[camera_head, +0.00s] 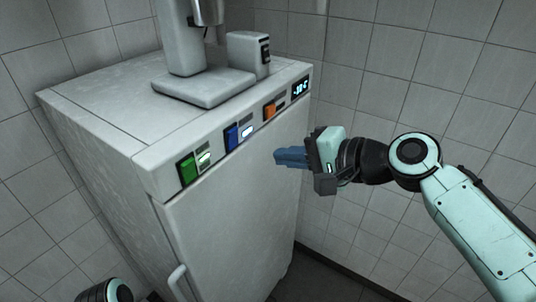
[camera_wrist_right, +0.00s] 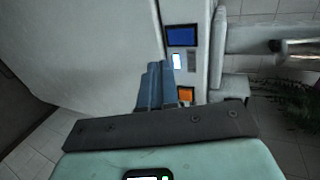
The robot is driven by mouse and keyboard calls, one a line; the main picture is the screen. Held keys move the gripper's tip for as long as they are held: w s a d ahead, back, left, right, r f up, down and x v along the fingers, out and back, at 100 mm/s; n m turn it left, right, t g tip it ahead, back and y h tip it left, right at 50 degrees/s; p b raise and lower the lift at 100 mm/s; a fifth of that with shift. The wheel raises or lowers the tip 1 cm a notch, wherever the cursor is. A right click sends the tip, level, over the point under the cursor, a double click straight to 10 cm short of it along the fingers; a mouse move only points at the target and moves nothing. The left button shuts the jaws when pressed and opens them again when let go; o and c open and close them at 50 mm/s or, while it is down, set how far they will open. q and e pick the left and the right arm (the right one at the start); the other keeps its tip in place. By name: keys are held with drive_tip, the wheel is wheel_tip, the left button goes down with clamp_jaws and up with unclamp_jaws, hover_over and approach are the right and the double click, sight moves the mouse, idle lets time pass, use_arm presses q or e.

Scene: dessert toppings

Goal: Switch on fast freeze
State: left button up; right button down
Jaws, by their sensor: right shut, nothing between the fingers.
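The white freezer (camera_head: 225,215) has a control panel along its top front edge. The panel carries a green switch (camera_head: 187,169), a blue switch (camera_head: 231,137) and an orange switch (camera_head: 269,110). The small windows beside green and blue are lit; the one beside orange looks dark. A lit display (camera_head: 301,87) is at the right end. My right gripper (camera_head: 278,157) is shut and empty, in front of the door below the orange switch, apart from the panel. In the right wrist view, its fingers (camera_wrist_right: 155,72) point toward the panel between blue (camera_wrist_right: 182,36) and orange (camera_wrist_right: 186,94).
A grey-white machine (camera_head: 200,88) stands on the freezer top. The door handle (camera_head: 177,280) sticks out low at the left of the door. Tiled walls (camera_head: 400,90) close in behind and to the right. Part of my left arm shows at bottom left.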

use_arm(q)
drive_tip(key=shift+s+f, duration=0.1)
drive_tip(key=shift+f, duration=0.3)
use_arm(e)
drive_tip(key=v, duration=0.4)
drive_tip(key=shift+d+f, duration=0.15)
drive_tip(key=shift+f, duration=0.25)
